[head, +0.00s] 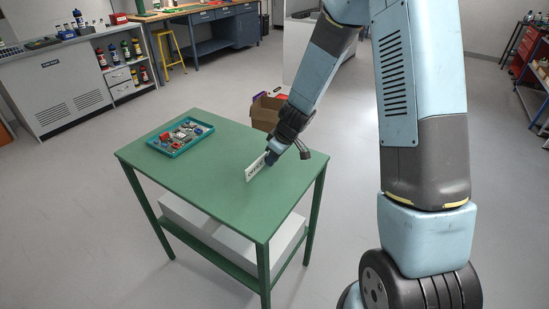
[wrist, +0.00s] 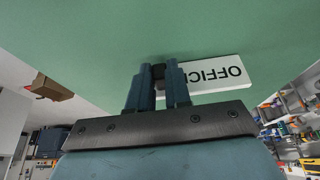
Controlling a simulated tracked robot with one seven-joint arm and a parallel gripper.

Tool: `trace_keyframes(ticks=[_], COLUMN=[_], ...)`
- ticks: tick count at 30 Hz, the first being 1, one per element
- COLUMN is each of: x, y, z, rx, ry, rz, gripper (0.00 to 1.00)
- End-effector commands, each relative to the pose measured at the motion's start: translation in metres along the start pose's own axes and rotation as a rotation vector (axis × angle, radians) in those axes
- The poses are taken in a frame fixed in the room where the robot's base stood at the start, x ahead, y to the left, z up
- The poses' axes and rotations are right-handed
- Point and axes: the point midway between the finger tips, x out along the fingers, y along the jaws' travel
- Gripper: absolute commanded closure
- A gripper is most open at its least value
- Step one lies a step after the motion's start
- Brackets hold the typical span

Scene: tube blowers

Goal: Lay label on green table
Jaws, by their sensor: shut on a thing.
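The label (head: 256,167) is a small white plate, held tilted on edge at or just above the green table (head: 215,200). I cannot tell whether its lower edge touches the top. In the wrist view the label (wrist: 226,76) shows dark letters reading "OFFIC", upside down, with the rest hidden by my fingers. My gripper (head: 271,158) is shut on one end of the label, over the right part of the table top. In the wrist view the fingers of my gripper (wrist: 158,76) are close together at the label's end, with the green top (wrist: 110,40) beyond.
A teal tray (head: 181,135) with several small parts sits at the table's far left corner. A cardboard box (head: 266,112) stands behind the table. The front and middle of the top are clear.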

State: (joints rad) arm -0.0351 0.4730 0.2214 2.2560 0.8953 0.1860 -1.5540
Motion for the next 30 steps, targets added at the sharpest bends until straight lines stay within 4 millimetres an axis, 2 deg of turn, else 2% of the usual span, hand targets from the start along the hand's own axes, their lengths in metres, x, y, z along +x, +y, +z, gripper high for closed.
trace_keyframes(ticks=[2, 3, 10, 21, 30], x=[0.002, 0.002, 0.001, -0.002, -0.038], y=[0.000, 0.000, 0.000, -0.001, 0.000], z=[0.001, 0.001, 0.001, -0.001, -0.002], rx=[0.001, 0.001, 0.000, -0.002, -0.003], ry=[-0.001, 0.000, 0.000, 0.001, 0.002], rz=[0.000, 0.000, 0.000, 0.000, 0.002], gripper=[1.00, 0.79, 0.57, 0.56, 0.56])
